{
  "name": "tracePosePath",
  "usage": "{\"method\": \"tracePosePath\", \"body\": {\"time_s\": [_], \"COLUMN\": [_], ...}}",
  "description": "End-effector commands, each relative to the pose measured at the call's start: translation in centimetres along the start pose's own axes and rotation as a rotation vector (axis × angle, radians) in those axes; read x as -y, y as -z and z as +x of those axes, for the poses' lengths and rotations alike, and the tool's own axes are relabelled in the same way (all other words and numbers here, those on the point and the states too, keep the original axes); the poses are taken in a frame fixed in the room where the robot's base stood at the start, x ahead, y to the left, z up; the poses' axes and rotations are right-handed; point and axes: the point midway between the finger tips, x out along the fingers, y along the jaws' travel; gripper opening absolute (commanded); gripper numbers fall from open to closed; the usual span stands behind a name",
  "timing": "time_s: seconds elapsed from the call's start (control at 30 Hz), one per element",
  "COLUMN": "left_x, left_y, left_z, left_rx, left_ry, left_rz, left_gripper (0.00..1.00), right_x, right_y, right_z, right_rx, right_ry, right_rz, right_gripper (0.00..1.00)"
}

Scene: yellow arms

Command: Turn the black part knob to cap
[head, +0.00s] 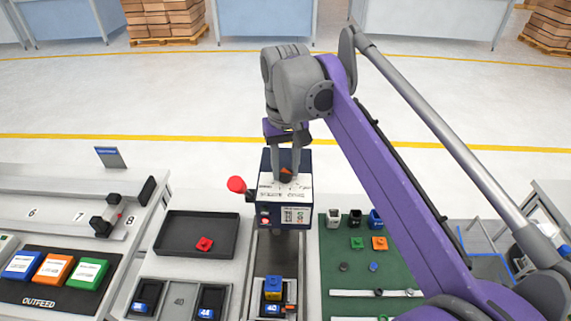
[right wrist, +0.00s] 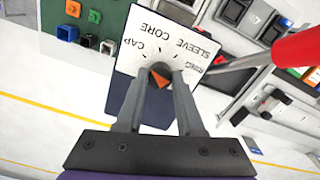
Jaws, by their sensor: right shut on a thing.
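The part knob (right wrist: 160,76) shows as a dark piece with an orange mark between my fingertips in the right wrist view. It sits on a white dial plate (right wrist: 150,30) printed CAP, CORE, SLEEVE and RING. I cannot tell which word its pointer faces, as the fingers hide part of it. My right gripper (head: 286,178) comes down from above and is shut on the knob. My left gripper is not in view.
A red-ended lever (head: 237,184) sticks out left of the box. A black tray (head: 170,240) with a red part (head: 204,243) lies to the left. A green mat (head: 340,270) with several small parts lies to the right. A blue-and-yellow part (head: 273,287) stands in front.

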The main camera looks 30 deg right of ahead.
Motion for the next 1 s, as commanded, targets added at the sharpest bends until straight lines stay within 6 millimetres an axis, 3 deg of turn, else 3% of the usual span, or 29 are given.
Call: {"method": "tracePosePath", "body": {"time_s": [0.3,0.77,0.8,0.97,1.0], "left_x": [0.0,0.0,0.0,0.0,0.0], "left_y": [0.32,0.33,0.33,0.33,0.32], "left_z": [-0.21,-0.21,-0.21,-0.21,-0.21], "left_rx": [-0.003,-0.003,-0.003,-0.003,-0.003], "left_ry": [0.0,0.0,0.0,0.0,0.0], "left_rz": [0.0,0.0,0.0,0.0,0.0], "left_gripper": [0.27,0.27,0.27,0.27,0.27], "right_x": [-0.01,-0.01,-0.01,-0.01,-0.01], "right_y": [0.06,0.05,0.05,0.04,0.04], "right_z": [-0.08,-0.06,-0.06,-0.04,-0.04], "right_rx": [-0.002,-0.002,-0.002,-0.001,-0.001], "right_ry": [0.0,0.0,0.0,0.0,0.0], "right_rz": [-0.096,-0.109,-0.109,-0.108,-0.108], "right_gripper": [0.0,0.0,0.39,0.67,0.67]}}
